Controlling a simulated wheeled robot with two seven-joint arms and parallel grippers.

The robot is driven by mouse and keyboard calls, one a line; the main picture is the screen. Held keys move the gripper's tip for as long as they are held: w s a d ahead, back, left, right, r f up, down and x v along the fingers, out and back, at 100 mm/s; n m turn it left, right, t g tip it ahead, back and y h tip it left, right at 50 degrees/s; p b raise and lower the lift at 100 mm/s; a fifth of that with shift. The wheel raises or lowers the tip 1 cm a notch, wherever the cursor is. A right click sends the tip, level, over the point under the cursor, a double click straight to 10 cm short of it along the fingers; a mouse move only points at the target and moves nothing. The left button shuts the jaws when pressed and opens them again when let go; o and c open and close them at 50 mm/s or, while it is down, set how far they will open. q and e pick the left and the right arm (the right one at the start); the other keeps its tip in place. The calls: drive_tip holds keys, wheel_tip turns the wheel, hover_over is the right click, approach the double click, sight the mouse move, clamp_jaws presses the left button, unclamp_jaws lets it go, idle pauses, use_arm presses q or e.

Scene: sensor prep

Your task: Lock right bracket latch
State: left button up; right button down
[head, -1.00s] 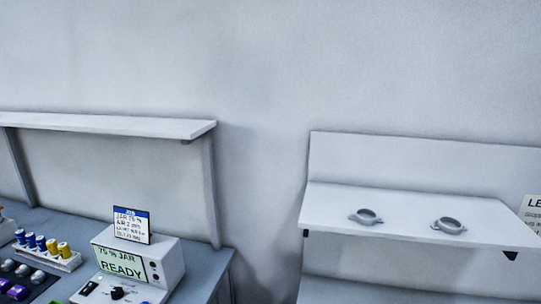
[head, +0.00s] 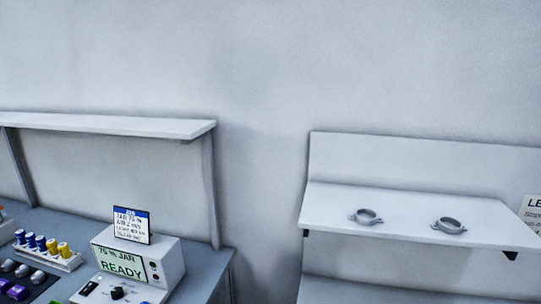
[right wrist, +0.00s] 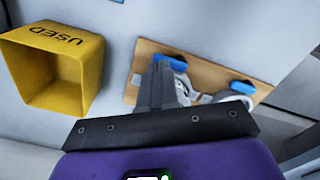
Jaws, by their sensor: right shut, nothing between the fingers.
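In the right wrist view a wooden board (right wrist: 205,76) on a pale surface carries two brackets with blue latch parts. One blue latch (right wrist: 171,58) is near the tip of my right gripper (right wrist: 164,66). The other blue latch (right wrist: 242,87) is farther right, above a whitish ring-like part (right wrist: 238,102). My right gripper's fingers are together with nothing between them. They overlap the left bracket and hide part of it; I cannot tell whether they touch it. Whether either latch is locked is unclear. Neither gripper shows in the head view.
A yellow box (right wrist: 88,72) marked USED is left of the board. In the head view two grey ring holders (head: 366,217) (head: 448,225) sit on a white shelf (head: 410,206). A READY device (head: 165,262) and colored vials (head: 46,247) stand on the left bench.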

drive_tip(key=shift+f+b, duration=0.7)
drive_tip(key=shift+f, duration=0.15)
idle(0.4)
drive_tip(key=shift+s+a, duration=0.25)
drive_tip(key=shift+s, duration=0.25)
idle(0.4)
drive_tip(key=shift+s+a, duration=0.15)
drive_tip(key=shift+s, duration=0.05)
drive_tip(key=shift+s+a+b, duration=0.25)
drive_tip(key=shift+a+b, duration=0.1)
drive_tip(key=shift+b, duration=0.15)
idle(0.6)
drive_tip(key=shift+s+a, duration=0.15)
drive_tip(key=shift+a, duration=0.15)
drive_tip(key=shift+a+b, duration=0.45)
drive_tip(key=shift+a, duration=0.25)
idle(0.5)
drive_tip(key=shift+w+a, duration=0.3)
drive_tip(key=shift+a, duration=0.4)
idle(0.6)
drive_tip(key=shift+r, duration=0.1)
